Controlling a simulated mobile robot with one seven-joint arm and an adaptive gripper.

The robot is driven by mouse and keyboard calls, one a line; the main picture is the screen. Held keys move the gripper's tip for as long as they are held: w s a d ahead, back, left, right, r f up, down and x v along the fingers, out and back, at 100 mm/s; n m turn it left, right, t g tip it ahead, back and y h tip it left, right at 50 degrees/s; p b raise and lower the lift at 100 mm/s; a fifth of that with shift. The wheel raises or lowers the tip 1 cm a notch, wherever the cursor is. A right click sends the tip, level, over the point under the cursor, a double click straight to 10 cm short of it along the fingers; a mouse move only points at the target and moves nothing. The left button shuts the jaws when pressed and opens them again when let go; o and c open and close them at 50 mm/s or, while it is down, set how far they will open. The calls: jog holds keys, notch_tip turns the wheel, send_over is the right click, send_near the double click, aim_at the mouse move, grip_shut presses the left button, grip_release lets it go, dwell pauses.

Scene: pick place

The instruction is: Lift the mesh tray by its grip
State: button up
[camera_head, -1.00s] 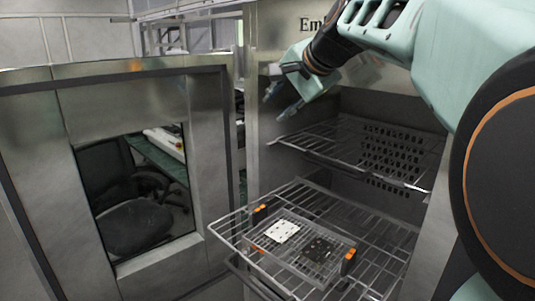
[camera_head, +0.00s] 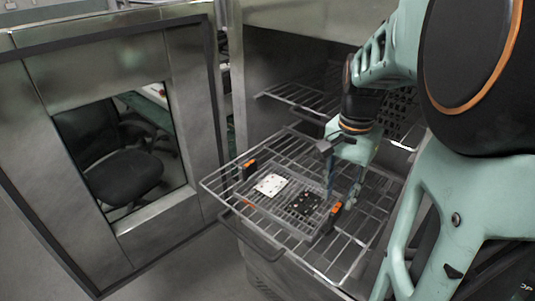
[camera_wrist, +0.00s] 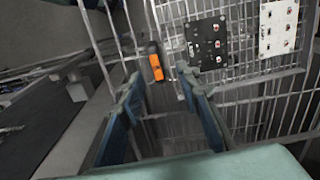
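The mesh tray (camera_head: 288,195) lies on the pulled-out wire rack, with a white card (camera_head: 270,184) and a black card (camera_head: 306,204) on it. It has an orange-marked dark grip at each end, one near grip (camera_head: 336,209) at right and one far grip (camera_head: 249,167) at left. My gripper (camera_head: 342,192) is open and empty, pointing down by the right grip. In the wrist view, the orange grip (camera_wrist: 156,67) shows just beyond and between my open fingertips (camera_wrist: 161,88). Contact is not visible.
The wire rack (camera_head: 222,184) sticks out of the open oven or cabinet. A second rack (camera_head: 296,97) sits above, behind my arm. The open door (camera_head: 190,130) with a window stands at left. A chair (camera_head: 122,175) shows through the window.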

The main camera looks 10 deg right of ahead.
aim_at(337, 208)
jog(key=f, duration=0.2)
jog(key=s+f, duration=0.1)
jog(key=f, duration=0.1)
jog(key=shift+a+f+p, duration=0.2)
jog(key=shift+f+p, duration=0.05)
jog(key=shift+p, duration=0.05)
jog(key=shift+w+f, duration=0.1)
jog(key=shift+f, duration=0.1)
jog(key=shift+c, duration=0.6)
grip_shut()
